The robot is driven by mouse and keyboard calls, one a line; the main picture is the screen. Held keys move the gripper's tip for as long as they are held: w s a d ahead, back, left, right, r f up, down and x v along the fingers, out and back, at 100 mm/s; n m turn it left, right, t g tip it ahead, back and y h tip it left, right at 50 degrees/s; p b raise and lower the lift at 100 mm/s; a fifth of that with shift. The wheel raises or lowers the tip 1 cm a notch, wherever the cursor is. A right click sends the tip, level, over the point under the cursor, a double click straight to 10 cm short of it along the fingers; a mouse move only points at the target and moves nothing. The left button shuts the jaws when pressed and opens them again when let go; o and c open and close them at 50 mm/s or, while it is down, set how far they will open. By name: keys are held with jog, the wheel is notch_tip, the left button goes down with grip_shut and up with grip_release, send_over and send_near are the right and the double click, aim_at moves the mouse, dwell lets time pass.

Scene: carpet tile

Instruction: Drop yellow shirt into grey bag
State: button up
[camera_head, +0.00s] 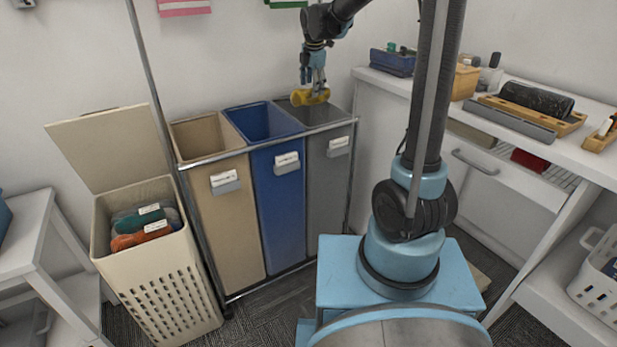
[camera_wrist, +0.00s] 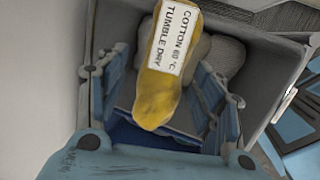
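The yellow shirt (camera_head: 311,96) is a rolled bundle just below my fingertips, at the mouth of the grey bag (camera_head: 328,170). In the wrist view the yellow shirt (camera_wrist: 158,100) shows a white label reading "COTTON 60 °C TUMBLE DRY". My gripper (camera_head: 313,80) points down over the grey bag. In the wrist view my gripper's fingers (camera_wrist: 165,95) stand wide apart, with visible gaps on both sides of the shirt, so it looks open. The grey bag's rim (camera_wrist: 272,58) surrounds the shirt there. A pale grey shape lies behind the shirt; what it is remains unclear.
A blue bag (camera_head: 278,190) and a beige bag (camera_head: 230,225) hang left of the grey one in the same metal frame. A lidded beige hamper (camera_head: 160,275) with folded clothes stands further left. A white counter (camera_head: 585,150) with tools is on the right.

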jog(key=shift+o, duration=0.7)
jog(key=v, duration=1.1)
jog(key=shift+r, duration=0.45)
